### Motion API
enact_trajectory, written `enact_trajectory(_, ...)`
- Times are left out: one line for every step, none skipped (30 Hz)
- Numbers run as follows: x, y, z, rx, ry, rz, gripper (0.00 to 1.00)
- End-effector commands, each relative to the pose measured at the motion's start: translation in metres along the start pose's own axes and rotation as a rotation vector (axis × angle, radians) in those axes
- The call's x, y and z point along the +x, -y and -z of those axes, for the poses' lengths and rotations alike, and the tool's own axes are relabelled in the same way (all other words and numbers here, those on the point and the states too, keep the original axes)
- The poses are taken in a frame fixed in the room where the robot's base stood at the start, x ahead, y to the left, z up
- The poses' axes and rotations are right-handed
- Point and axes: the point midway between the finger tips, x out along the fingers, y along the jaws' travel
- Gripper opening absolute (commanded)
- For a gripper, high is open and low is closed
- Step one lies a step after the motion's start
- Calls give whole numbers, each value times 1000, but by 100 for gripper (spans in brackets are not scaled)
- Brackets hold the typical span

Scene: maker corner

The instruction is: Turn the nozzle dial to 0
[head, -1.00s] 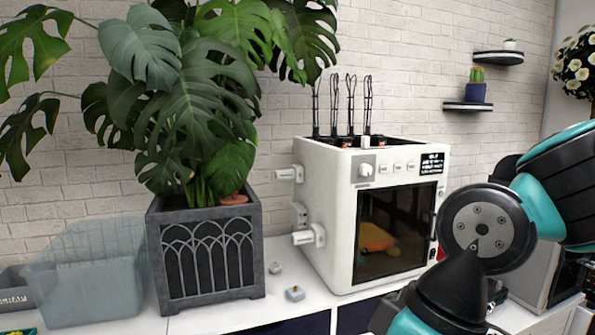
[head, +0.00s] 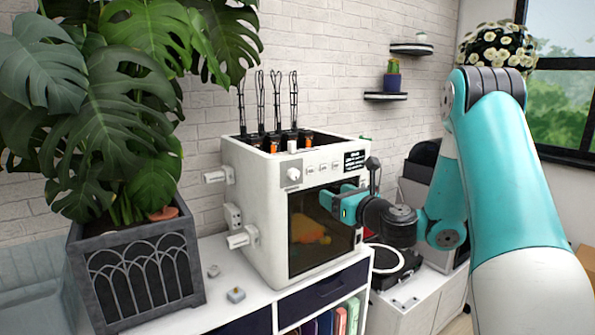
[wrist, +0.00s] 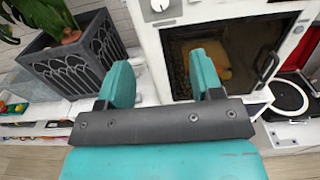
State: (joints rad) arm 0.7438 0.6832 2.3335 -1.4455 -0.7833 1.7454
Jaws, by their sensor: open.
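The white 3D printer (head: 258,215) stands on the white cabinet top. Its round nozzle dial (head: 293,174) sits at the upper left of its front panel, beside a row of small buttons and a dark display (head: 354,161). In the wrist view the dial (wrist: 158,5) is cut by the top edge. The dial's setting is too small to read. My gripper (head: 346,207) is in front of the printer's dark window, below and right of the dial and apart from it. In the wrist view its two teal fingers (wrist: 161,72) are spread with nothing between them.
A large plant in a dark planter (head: 140,275) stands left of the printer. White spool holders (head: 240,238) stick out from the printer's left side. Two small grey items (head: 235,295) lie on the cabinet top. A black turntable (head: 392,262) is at the right.

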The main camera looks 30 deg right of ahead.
Motion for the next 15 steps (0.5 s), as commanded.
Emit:
enact_trajectory(3,2,-3,10,1,7,60)
enact_trajectory(5,2,-4,11,1,6,60)
enact_trajectory(9,2,-5,10,0,5,60)
enact_trajectory(12,2,-5,9,0,4,60)
enact_trajectory(16,1,-6,9,0,3,60)
enact_trajectory(21,1,-7,9,0,2,60)
enact_trajectory(25,0,-7,9,-1,1,60)
enact_trajectory(29,0,-7,8,-1,1,60)
enact_trajectory(40,-1,-7,3,0,-1,60)
enact_trajectory(47,-1,-8,2,1,-2,60)
enact_trajectory(54,-1,-8,2,1,-2,60)
enact_trajectory(64,-1,-8,1,2,-2,60)
enact_trajectory(71,-2,-7,0,1,-3,60)
enact_trajectory(78,-1,-7,0,1,-2,60)
enact_trajectory(87,-2,-8,0,2,-2,60)
